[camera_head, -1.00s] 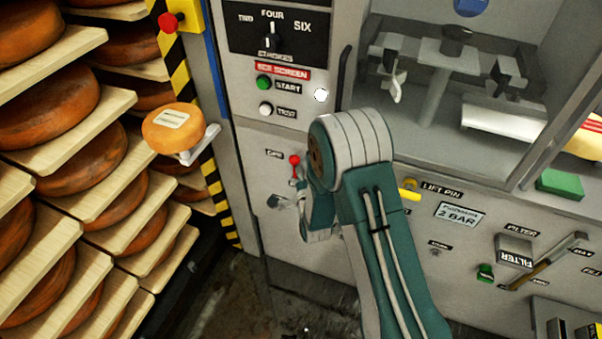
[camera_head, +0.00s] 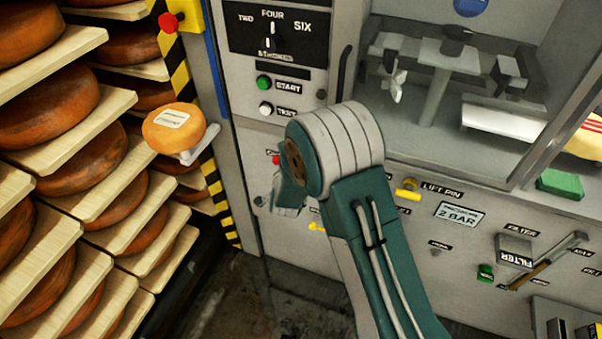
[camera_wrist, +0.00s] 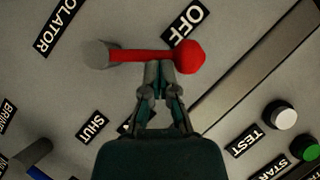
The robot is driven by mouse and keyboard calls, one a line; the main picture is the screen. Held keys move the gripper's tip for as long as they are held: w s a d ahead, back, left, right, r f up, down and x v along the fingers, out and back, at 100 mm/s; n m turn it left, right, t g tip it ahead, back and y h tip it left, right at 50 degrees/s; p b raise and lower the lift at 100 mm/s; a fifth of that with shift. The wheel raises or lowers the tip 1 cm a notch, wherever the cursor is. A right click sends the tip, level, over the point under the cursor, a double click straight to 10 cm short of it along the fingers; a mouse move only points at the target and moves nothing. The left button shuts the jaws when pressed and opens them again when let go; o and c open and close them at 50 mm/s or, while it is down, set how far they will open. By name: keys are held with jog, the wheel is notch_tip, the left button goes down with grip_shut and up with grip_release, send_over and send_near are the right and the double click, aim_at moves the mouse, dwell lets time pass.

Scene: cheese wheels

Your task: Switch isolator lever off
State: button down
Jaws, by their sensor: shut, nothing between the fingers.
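The isolator lever (camera_wrist: 140,56) is a red bar with a round red knob, running from a grey pivot at left to the knob at right. The knob end lies just below the OFF label (camera_wrist: 183,22). An ISOLATOR label (camera_wrist: 60,25), partly cut off, is at upper left. My gripper (camera_wrist: 160,68) is shut and empty, its fingertips at the lower side of the bar near the knob; whether they touch it I cannot tell. In the head view, the red knob (camera_head: 276,160) shows just left of my arm, which hides the rest of the lever.
TEST (camera_head: 265,109) and START (camera_head: 263,82) buttons sit above the lever on the grey panel. A yellow lift pin handle (camera_head: 407,190) is right of my arm. Cheese shelves (camera_head: 90,150) and a striped post (camera_head: 181,88) stand at left.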

jog(key=shift+w+a+f+n+g+h, duration=0.15)
jog(key=shift+w+a+f+n+h, duration=0.15)
jog(key=shift+a+f, duration=0.3)
jog(key=shift+w+a+f+n+g+h, duration=0.15)
jog(key=shift+a+f+n+g+h, duration=0.15)
jog(key=shift+a+f, duration=0.3)
jog(key=shift+w+a+f+n+g+h, duration=0.1)
jog(key=shift+w+a+f+n+h, duration=0.1)
jog(key=shift+a+f+n, duration=0.3)
jog(key=shift+f, duration=0.2)
